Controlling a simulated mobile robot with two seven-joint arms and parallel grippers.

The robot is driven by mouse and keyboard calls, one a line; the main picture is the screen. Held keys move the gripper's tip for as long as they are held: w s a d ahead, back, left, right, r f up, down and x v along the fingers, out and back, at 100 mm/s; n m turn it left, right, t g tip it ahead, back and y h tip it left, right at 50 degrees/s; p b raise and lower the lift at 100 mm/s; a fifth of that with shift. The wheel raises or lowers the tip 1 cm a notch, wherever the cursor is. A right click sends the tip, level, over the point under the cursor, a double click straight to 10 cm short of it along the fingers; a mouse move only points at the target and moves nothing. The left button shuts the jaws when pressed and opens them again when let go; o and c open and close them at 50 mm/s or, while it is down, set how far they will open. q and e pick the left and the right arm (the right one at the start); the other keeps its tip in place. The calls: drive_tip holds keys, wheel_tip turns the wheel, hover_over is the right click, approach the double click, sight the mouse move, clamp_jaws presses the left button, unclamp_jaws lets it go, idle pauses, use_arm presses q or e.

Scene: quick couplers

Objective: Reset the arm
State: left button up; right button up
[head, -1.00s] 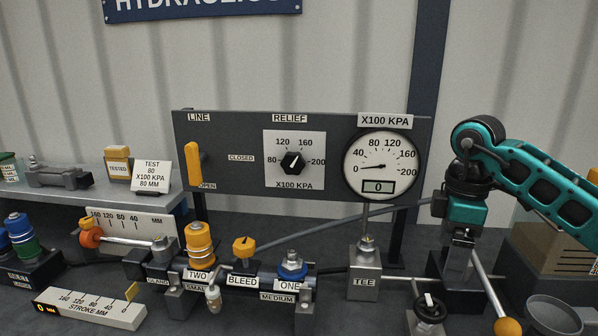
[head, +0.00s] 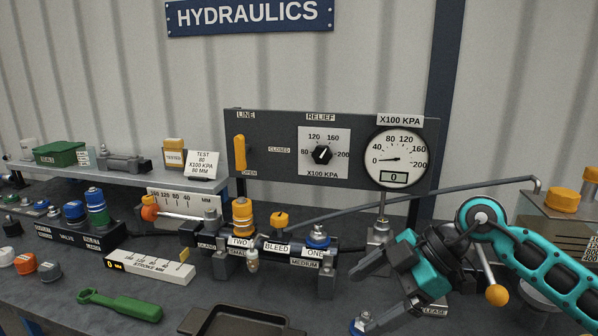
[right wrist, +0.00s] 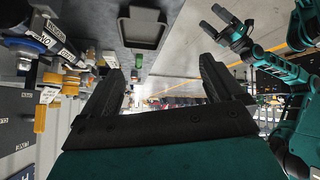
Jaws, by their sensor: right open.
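My right gripper (head: 362,295) is open and empty, low over the right part of the bench, its fingers pointing left. In the right wrist view its two dark fingers (right wrist: 162,85) stand wide apart with nothing between them. The manifold holds an orange coupler (head: 242,216) at TWO, a yellow bleed knob (head: 279,220) and a blue coupler (head: 318,238) at ONE.
The panel has a yellow line lever (head: 239,153), a relief knob (head: 322,154) and a gauge (head: 395,158) reading 0. A dark tray (head: 203,319) lies at the front, near a green tool (head: 120,304). A long grey bar ending in an orange ball (head: 496,295) is beside my right arm.

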drive_tip(key=s+a+r+n+t+y, duration=0.2)
drive_tip(key=s+a+r+y, duration=0.1)
drive_tip(key=a+r+y, duration=0.5)
wheel_tip(320, 180, up, 3)
drive_tip(key=w+d+m+t+y, duration=0.1)
drive_tip(key=w+m+t+y, duration=0.1)
drive_tip(key=m+t, duration=0.65)
drive_tip(key=w+d+f+m+t+h, duration=0.2)
drive_tip(key=d+f+m+t+h, duration=0.2)
drive_tip(key=d+m+t+h, duration=0.65)
drive_tip(key=s+d+f+m+g+h, duration=0.2)
drive_tip(key=f+g+h, duration=0.15)
drive_tip(key=f, duration=0.25)
drive_tip(key=s+d+f+m+g+h, duration=0.1)
drive_tip(key=s+d+f+g+h, duration=0.2)
drive_tip(key=f+h, duration=0.25)
drive_tip(key=s+f+n+g, duration=0.1)
drive_tip(key=s+f+g, duration=0.55)
drive_tip(key=s, duration=0.35)
drive_tip(key=s+f+n+g, duration=0.1)
drive_tip(key=s+f+g, duration=0.4)
drive_tip(key=s+f, duration=0.45)
drive_tip(key=w+a+f+t+y, duration=0.2)
drive_tip(key=w+f+t, duration=0.5)
drive_tip(key=shift+n+y, duration=0.35)
drive_tip(key=shift+n, duration=0.05)
